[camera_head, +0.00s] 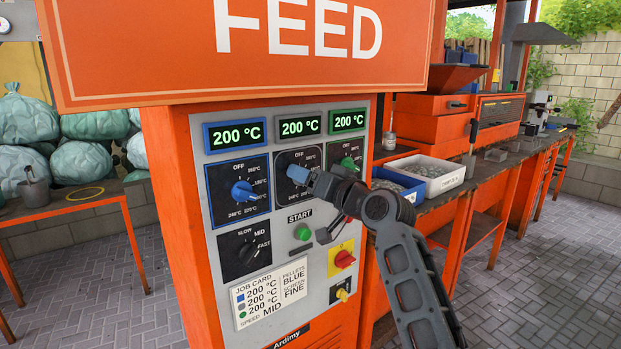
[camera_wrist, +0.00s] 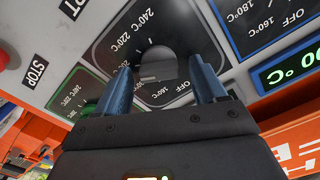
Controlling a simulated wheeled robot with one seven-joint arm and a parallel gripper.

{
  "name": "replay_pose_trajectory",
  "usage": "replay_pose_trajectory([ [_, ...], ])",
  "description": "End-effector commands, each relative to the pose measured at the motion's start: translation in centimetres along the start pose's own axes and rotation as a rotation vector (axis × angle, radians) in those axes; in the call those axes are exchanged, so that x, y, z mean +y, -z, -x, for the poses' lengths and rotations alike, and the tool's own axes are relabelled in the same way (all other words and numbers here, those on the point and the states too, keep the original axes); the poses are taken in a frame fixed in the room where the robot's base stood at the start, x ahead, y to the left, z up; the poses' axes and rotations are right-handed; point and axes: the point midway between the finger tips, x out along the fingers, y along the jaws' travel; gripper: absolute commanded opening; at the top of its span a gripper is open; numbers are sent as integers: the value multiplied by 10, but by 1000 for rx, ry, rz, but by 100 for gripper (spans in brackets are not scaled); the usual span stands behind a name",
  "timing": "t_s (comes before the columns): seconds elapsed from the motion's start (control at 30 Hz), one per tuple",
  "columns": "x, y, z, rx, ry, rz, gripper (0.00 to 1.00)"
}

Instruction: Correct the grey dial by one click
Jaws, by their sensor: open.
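The grey dial (camera_wrist: 157,68) is on the middle black plate (camera_head: 287,160) of the machine's front panel. In the wrist view it lies between the two blue fingers of my gripper (camera_wrist: 161,74), which is open. I cannot tell whether the fingers touch it. In the head view my gripper (camera_head: 308,180) covers most of the dial, so its pointer is hidden. The display above it (camera_head: 299,127) reads 200 °C. The job card (camera_head: 262,298) lists 200 °C beside the blue, grey and green marks.
The blue dial (camera_head: 243,191) is left of my gripper and the green dial (camera_head: 348,163) right. Below are a black speed dial (camera_head: 248,251), a green start button (camera_head: 302,232) and a red switch (camera_head: 344,259). Bins of pellets (camera_head: 432,175) stand on the bench at right.

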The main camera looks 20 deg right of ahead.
Motion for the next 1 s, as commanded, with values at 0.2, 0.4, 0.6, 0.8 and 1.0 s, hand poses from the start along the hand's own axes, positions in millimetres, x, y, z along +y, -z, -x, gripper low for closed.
replay_pose_trajectory([
  [0.2, 0, 0, -1, 0, 0, 0, 70],
  [0.4, 0, 0, 0, 0, 0, -1, 54],
  [0.6, 0, 0, 0, 0, -1, -1, 35],
  [0.8, 0, 0, 0, 0, -1, -1, 16],
  [1.0, 0, 0, 0, 0, -1, -13, 14],
])
